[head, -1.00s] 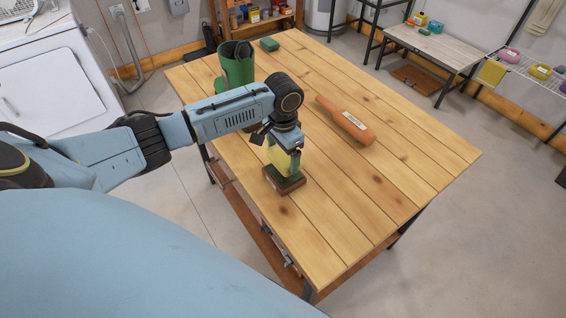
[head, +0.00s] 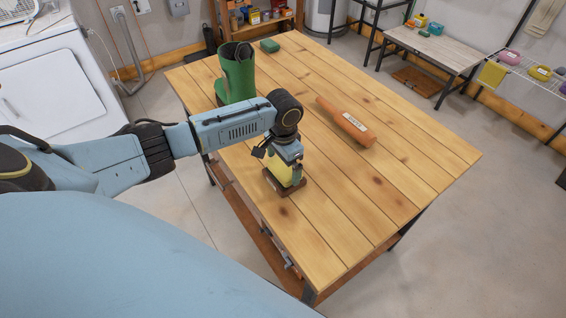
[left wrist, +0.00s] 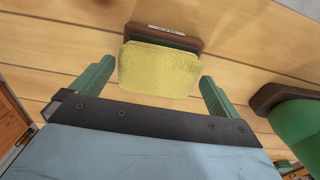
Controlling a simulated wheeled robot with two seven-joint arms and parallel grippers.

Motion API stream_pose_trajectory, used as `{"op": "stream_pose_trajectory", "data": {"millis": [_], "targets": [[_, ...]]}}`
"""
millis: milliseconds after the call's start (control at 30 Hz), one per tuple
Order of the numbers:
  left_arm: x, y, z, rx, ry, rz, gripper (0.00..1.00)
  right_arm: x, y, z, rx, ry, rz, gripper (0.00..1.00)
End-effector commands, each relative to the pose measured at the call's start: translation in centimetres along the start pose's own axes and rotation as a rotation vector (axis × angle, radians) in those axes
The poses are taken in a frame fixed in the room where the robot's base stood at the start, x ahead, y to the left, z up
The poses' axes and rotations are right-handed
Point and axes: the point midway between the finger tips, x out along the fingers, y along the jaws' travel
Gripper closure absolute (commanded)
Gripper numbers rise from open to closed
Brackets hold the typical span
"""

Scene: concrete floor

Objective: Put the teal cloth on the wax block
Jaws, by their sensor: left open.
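A yellow block-like piece (left wrist: 160,70), perhaps folded cloth, rests on a brown base with a green top and a white label (left wrist: 163,36). In the head view the yellow piece (head: 280,174) and the brown base (head: 290,189) are at the table's near left edge. My left gripper (head: 287,172) is above it and open, its green fingers (left wrist: 157,90) on either side of the yellow piece with gaps. I see no clearly teal cloth on the table. I cannot tell which thing is the wax block. My right gripper is not in view.
The wooden table (head: 350,200) also holds a green boot (head: 237,75), a small green block (head: 269,45) and an orange-brown labelled club-shaped thing (head: 345,120). The table's right and front are clear. A grey side table (head: 435,45) stands behind with small things.

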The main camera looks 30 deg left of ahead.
Motion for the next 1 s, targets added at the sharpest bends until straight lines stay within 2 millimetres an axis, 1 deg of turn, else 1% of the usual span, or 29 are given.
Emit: {"op": "stream_pose_trajectory", "data": {"millis": [167, 400, 533, 600, 700, 1000], "targets": [[-2.9, -0.1, -0.1, 0.001, 0.006, -0.003, 0.00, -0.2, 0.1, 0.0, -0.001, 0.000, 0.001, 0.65], [-8.1, -0.1, -0.1, 0.000, 0.005, -0.002, 0.00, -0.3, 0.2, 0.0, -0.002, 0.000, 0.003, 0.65], [-10.1, -0.1, -0.1, 0.000, 0.003, -0.001, 0.00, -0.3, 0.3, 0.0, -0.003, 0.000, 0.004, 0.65], [-10.9, -0.1, -0.1, 0.000, 0.003, -0.001, 0.00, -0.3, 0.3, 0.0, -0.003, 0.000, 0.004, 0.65], [-11.5, -0.1, -0.1, -0.001, 0.002, 0.000, 0.00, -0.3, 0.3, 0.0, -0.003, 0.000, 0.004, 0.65], [-11.7, -0.1, 0.0, -0.001, 0.001, 0.000, 0.00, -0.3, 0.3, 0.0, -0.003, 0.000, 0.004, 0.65]]}}
